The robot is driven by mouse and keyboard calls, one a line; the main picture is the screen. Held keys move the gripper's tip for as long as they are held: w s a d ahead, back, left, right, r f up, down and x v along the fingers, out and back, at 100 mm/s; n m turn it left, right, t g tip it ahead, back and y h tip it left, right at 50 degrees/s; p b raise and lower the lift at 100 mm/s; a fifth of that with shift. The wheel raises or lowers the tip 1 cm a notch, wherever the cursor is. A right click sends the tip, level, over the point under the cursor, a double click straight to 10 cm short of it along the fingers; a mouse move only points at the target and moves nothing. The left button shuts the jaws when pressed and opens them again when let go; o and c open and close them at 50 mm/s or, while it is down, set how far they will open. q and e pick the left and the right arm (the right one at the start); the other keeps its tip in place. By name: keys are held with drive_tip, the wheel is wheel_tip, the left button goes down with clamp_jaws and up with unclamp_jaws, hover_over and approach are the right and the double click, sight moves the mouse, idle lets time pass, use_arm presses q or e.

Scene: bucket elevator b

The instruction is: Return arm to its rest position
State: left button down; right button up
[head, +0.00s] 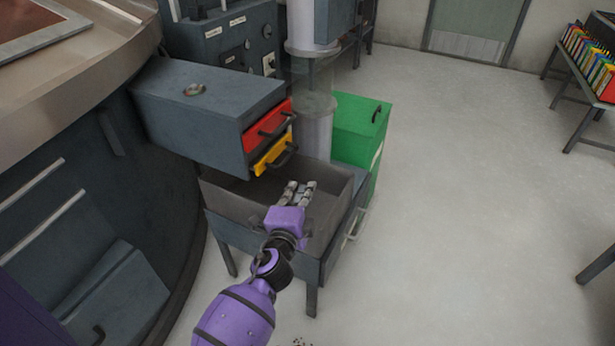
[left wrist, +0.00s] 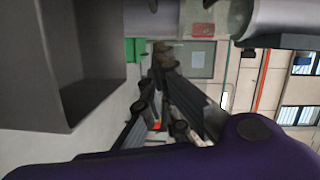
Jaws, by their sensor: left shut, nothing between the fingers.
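My left arm (head: 238,312), purple with dark joints, reaches from the bottom of the head view toward a grey open-topped bin (head: 224,192). My left gripper (head: 299,188) is over the bin, below the yellow drawer front, with its fingers pointing away from me. It is shut and holds nothing. In the left wrist view its dark fingers (left wrist: 165,95) point away toward the room, and the view is turned on its side. I cannot tell how far the gripper is above the bin's floor. My right gripper does not show.
A grey cabinet (head: 205,110) with a red drawer (head: 266,126) and a yellow drawer (head: 273,153) overhangs the bin's far left. A grey column (head: 314,128) and a green box (head: 360,128) stand behind. A large round machine (head: 95,110) fills the left. Open floor (head: 465,190) lies right.

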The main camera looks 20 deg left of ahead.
use_arm(q)
drive_tip(key=s+d+f+n+g+h, duration=0.2)
drive_tip(key=s+d+f+n, duration=0.15)
drive_tip(key=s+f, duration=0.5)
drive_tip(key=s+d+f+n+g+h, duration=0.1)
drive_tip(key=s+d+f+n+g, duration=0.3)
drive_tip(key=s, duration=0.8)
drive_tip(key=s+f+n+g, duration=0.2)
drive_tip(key=s+f+n, duration=0.15)
drive_tip(key=s, duration=1.05)
drive_tip(key=s+f+n+g, duration=0.2)
drive_tip(key=s+f, duration=0.3)
drive_tip(key=s, duration=0.9)
drive_tip(key=w+r+p, duration=0.2)
drive_tip(key=r+p, duration=0.6)
drive_tip(key=w+r+t+h+p, duration=0.1)
drive_tip(key=r+p, duration=0.7)
drive_tip(key=p, duration=0.1)
drive_tip(key=shift+w+d+r+t, duration=0.15)
drive_tip(key=shift+w+d+t, duration=0.15)
drive_tip(key=shift+w, duration=0.1)
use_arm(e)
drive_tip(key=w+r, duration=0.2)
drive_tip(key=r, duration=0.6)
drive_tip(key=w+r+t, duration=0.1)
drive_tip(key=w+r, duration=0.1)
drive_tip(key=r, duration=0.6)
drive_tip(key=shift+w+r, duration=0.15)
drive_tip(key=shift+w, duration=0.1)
